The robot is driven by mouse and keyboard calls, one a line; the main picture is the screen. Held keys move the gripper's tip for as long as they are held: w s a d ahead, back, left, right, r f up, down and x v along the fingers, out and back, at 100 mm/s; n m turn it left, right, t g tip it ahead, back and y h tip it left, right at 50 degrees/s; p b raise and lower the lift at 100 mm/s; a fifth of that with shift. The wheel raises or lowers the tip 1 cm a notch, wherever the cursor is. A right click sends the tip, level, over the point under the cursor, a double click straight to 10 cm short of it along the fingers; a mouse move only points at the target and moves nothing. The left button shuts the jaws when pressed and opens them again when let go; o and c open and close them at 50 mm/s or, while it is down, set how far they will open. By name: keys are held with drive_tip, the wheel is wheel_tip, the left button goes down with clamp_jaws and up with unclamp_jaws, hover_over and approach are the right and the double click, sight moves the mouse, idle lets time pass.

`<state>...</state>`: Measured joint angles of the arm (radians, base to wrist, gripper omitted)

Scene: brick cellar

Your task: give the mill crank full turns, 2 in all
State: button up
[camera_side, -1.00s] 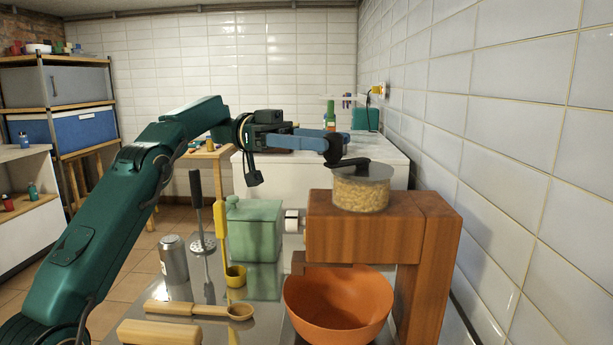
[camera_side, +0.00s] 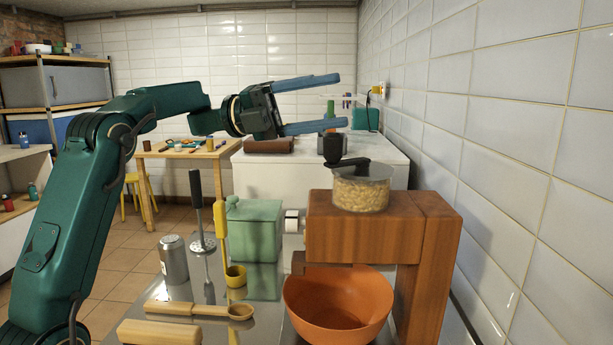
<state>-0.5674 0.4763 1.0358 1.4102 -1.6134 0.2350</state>
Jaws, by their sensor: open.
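The wooden mill (camera_side: 365,237) stands at the right, with a clear hopper (camera_side: 361,192) of pale grain on top. Its dark crank arm (camera_side: 352,162) lies over the hopper and reaches to the left. The dark crank knob (camera_side: 332,146) stands upright at the arm's left end. My gripper (camera_side: 341,100) is open and empty, its two blue fingers spread wide and pointing right. It is above the knob and slightly left of it in the picture. The lower finger appears close to the knob's top; I cannot tell whether they touch.
An orange bowl (camera_side: 338,310) sits under the mill. A tiled wall (camera_side: 520,150) borders the right side.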

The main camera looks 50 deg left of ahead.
drive_tip(key=shift+w+d+f+m+y, duration=0.3)
drive_tip(key=shift+d+f+m, duration=0.55)
drive_tip(key=shift+m, duration=1.5)
drive_tip(key=shift+w+d+f+m+y, duration=0.25)
drive_tip(key=shift+d+f+m, duration=0.6)
drive_tip(key=shift+m, duration=1.55)
drive_tip(key=shift+w+d+f+m+y, duration=0.15)
drive_tip(key=shift+d+f+m+y, duration=0.5)
drive_tip(key=shift+m, duration=1.7)
drive_tip(key=shift+f, duration=0.2)
clamp_jaws()
